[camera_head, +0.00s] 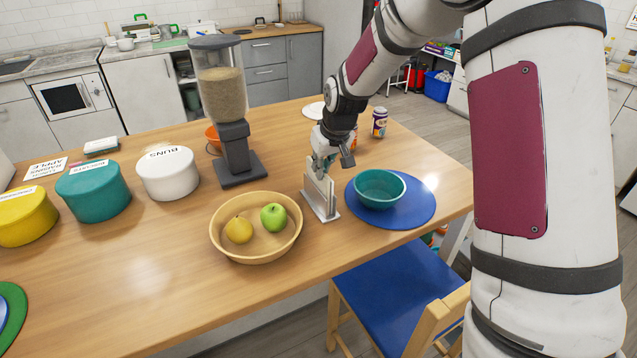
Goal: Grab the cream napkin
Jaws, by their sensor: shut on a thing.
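The cream napkin (317,183) stands upright in a grey metal holder (322,211) on the wooden table, between the fruit bowl and the blue mat. My gripper (321,170) reaches down from above and is shut on the napkin's top part. The napkin's lower part is still between the holder's plates. The fingers hide some of its upper edge.
A teal bowl (379,188) on a round blue mat (418,204) is close on the right. A wooden bowl (257,256) with a pear and an apple is on the left. A food dispenser (236,145) stands behind left; a can (379,122) is behind right.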

